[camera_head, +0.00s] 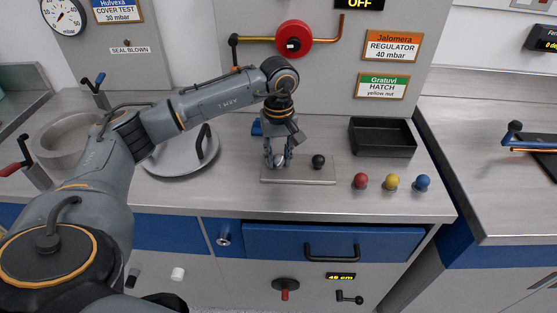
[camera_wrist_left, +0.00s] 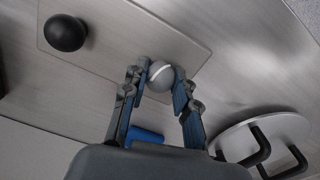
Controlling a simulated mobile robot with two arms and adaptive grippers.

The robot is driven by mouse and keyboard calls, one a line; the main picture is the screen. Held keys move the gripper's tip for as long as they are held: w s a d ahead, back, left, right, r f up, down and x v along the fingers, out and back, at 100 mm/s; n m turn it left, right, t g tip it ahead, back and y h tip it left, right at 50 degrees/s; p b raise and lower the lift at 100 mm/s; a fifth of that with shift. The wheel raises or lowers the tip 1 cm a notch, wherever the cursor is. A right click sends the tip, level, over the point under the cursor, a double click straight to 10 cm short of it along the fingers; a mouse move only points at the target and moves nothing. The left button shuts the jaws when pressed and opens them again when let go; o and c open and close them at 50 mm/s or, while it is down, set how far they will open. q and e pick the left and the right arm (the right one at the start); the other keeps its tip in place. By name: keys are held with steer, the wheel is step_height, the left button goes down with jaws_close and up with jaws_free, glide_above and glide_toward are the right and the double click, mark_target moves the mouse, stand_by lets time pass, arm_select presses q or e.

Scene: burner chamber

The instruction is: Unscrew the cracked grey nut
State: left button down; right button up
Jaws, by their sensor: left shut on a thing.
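The grey nut (camera_wrist_left: 161,76) is a round grey ball with a pale line across it, seen in the left wrist view. In the head view it (camera_head: 279,161) shows between my fingers, low over a flat plate (camera_head: 318,181) on the bench. My left gripper (camera_wrist_left: 160,85) is shut on it, one finger on each side; it also shows in the head view (camera_head: 278,160). The fingers hide part of the nut, and I cannot tell how it sits on the plate. My right gripper is in neither view.
A black ball (camera_head: 318,161) stands on the same plate, right of my gripper. Red (camera_head: 361,181), yellow (camera_head: 392,181) and blue (camera_head: 422,181) balls stand further right. A black tray (camera_head: 382,138) is behind them. A round lid with a handle (camera_head: 184,158) lies left.

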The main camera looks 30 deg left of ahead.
arm_select(q)
steer(key=n, duration=0.5)
steer(key=shift+n, duration=0.3)
steer(key=n, duration=0.6)
steer(key=shift+p, duration=0.4)
steer(key=n, duration=0.5)
steer(key=shift+p, duration=0.4)
steer(key=n, duration=0.4)
steer(key=shift+n+p, duration=0.35)
steer(key=shift+n, duration=0.95)
